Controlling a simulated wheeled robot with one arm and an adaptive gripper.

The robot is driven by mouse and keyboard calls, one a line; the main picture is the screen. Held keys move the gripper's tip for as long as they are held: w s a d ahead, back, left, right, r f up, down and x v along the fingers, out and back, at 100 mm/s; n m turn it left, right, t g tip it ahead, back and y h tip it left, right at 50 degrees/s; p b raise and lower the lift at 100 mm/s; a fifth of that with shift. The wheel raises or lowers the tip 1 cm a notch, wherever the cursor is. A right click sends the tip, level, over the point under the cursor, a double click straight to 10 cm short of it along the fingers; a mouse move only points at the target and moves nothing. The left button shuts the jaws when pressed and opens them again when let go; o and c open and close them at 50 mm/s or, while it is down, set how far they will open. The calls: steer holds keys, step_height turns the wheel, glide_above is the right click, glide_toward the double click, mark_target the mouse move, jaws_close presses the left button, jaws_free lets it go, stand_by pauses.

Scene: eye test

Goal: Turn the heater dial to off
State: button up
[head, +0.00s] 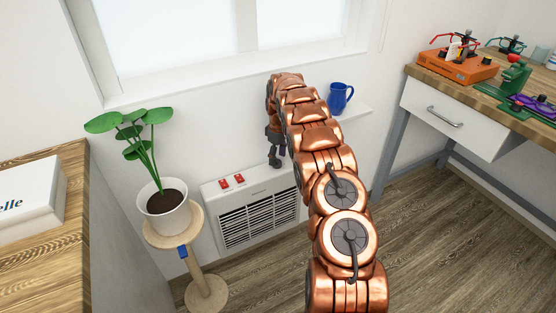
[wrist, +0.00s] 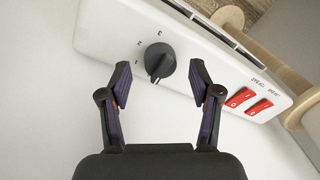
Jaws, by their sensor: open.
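The white heater (head: 258,218) is mounted low on the wall under the window. In the wrist view its top panel (wrist: 105,28) carries a dark grey round dial (wrist: 160,58) with a raised grip bar. Small marks are printed beside the dial; I cannot tell which one it points to. In the head view my arm and gripper hide the dial. My gripper (wrist: 158,80) is open and empty, with one fingertip on each side of the dial in the picture, a little short of it. It also shows above the heater's right part in the head view (head: 275,160).
Two red switches (wrist: 248,102) sit on the same panel, right of the dial in the wrist view. A potted plant (head: 163,215) on a round stand (head: 190,238) is left of the heater.

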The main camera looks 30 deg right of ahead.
step_height(320, 180, up, 10)
steer(key=shift+d, duration=0.3)
steer(key=shift+w+r, duration=0.1)
stand_by(0.5)
